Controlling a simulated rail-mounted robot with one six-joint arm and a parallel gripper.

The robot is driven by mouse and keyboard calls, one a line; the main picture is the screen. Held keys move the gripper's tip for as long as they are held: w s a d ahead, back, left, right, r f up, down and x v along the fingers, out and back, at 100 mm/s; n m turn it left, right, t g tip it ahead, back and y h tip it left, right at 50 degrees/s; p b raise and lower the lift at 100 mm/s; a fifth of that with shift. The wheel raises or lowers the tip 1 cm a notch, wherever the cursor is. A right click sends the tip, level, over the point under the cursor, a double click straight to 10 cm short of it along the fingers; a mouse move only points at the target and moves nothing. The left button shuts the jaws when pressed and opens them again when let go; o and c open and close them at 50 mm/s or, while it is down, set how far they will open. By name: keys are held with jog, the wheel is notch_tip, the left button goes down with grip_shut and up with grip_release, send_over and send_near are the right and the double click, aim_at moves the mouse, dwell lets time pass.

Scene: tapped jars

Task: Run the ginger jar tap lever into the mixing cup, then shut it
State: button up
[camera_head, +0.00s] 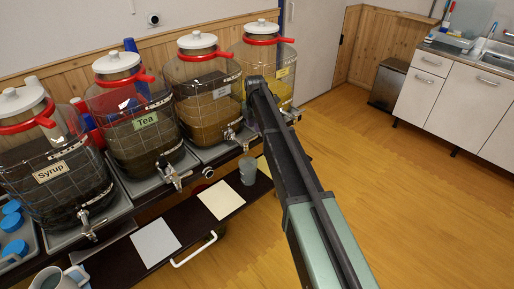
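Several glass jars with white lids and red collars stand in a row, each with a metal tap. Two labels read Syrup and Tea. The third jar (205,105), amber-brown, has a small label too small to read, as does the yellow jar (270,65) at the right end. I cannot tell which is ginger. The third jar's tap (231,134) points toward the front. A grey cup (248,171) stands below and right of that tap. My arm crosses in front of the yellow jar; my gripper's fingers cannot be made out at its far end.
A grey mug (60,279) stands at the bottom left, near blue lids (13,228). A white sheet (155,243) and a cream sheet (221,199) lie on the dark lower shelf (185,218). The wooden floor to the right is clear, with a bin (388,85) and sink cabinet beyond.

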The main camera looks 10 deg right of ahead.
aim_at(255, 136)
jog(key=shift+f+b, duration=2.4)
jog(key=shift+f, duration=0.3)
jog(key=shift+r, duration=0.1)
jog(key=shift+c, duration=0.3)
